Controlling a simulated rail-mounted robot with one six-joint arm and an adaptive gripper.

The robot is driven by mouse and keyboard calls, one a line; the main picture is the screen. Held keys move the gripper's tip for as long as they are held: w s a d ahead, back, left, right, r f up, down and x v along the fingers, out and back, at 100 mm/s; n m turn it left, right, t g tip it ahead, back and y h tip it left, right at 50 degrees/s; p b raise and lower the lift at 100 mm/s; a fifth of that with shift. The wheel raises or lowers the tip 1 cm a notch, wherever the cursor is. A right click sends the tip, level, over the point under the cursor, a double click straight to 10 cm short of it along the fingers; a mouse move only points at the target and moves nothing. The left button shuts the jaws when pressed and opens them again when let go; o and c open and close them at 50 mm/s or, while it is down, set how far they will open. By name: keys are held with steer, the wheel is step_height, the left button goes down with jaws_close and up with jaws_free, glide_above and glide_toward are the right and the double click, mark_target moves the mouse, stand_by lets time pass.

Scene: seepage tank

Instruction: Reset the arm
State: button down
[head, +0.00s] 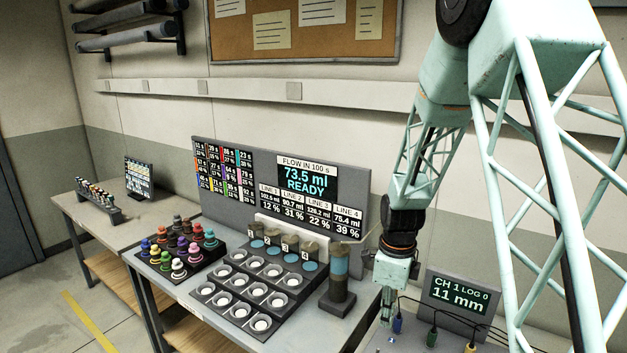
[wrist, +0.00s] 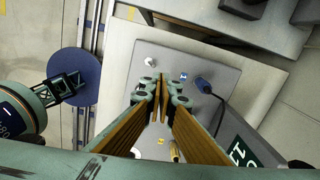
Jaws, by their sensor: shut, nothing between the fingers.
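My gripper (head: 388,310) hangs pointing down from the pale green arm, just right of the bench's right end in the head view. In the wrist view my gripper (wrist: 160,88) is shut and empty, its brown-padded fingers close together. Below it in the wrist view is a grey panel (wrist: 148,105) with a white knob (wrist: 149,61) and a blue plug (wrist: 204,86) on a dark cable. The exact gap between the fingertips and the panel cannot be told.
A display reading "CH 1 LOG 0 11 mm" (head: 459,296) stands right of my gripper, with cabled plugs in front. Left of it are a dark cylinder (head: 338,283), a cup rack (head: 247,306), coloured knobbed pieces (head: 180,243) and a flow board (head: 308,178).

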steer(key=s+r+n+t+b, duration=0.2)
steer(key=s+r+n+b, duration=0.3)
steer(key=s+r+n, duration=1.05)
steer(key=s+r+n+t+b, duration=0.1)
steer(key=s+r+n, duration=0.3)
steer(key=s, duration=0.8)
steer(key=s+r+n+b, duration=0.3)
steer(key=s+r+b, duration=0.1)
steer(key=s, duration=0.9)
steer(key=shift+s+d+n+t, duration=0.15)
steer(key=shift+d+n+t, duration=0.1)
steer(key=shift+n+t, duration=0.15)
stand_by(0.7)
